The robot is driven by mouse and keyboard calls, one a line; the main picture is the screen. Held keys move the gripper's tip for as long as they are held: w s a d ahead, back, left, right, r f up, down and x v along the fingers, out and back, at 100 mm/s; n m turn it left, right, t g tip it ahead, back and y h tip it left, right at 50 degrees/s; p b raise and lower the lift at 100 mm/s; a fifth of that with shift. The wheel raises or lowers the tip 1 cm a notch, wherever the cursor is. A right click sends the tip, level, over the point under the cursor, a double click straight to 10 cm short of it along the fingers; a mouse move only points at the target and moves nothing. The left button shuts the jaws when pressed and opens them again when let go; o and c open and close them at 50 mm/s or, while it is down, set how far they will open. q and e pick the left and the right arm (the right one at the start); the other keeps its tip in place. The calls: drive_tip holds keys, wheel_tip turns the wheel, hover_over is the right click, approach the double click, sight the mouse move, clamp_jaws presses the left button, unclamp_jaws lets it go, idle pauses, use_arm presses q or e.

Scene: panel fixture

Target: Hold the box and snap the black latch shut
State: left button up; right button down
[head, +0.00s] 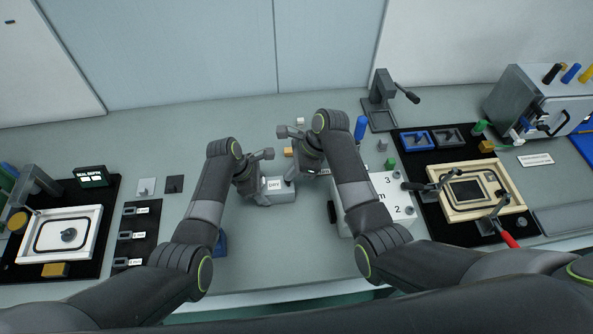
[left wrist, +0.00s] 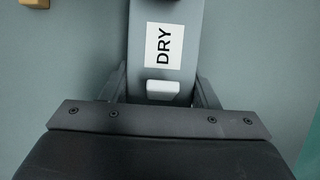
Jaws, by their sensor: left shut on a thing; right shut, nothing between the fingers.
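A grey box (head: 283,196) with a white DRY label stands on the bench in the middle of the head view. In the left wrist view the box (left wrist: 184,65) runs up between my left fingers, with a small white block on it below the label. My left gripper (head: 262,188) is shut on the box from its left side. My right gripper (head: 298,170) is shut and empty, close above the right end of the box; its fingertips are largely hidden by its own hand. I cannot make out the black latch or its position.
A white numbered box (head: 395,195) stands right of the right forearm. A blue cylinder (head: 360,128) and a grey lever stand (head: 381,100) are behind it. A clamp fixture (head: 468,190) is at right, a framed panel (head: 62,238) at left.

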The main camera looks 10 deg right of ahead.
drive_tip(key=shift+r, duration=0.1)
drive_tip(key=shift+r, duration=0.7)
drive_tip(key=a+r+v, duration=0.1)
drive_tip(key=a+v, duration=0.1)
drive_tip(key=v, duration=0.9)
drive_tip(key=shift+r, duration=0.25)
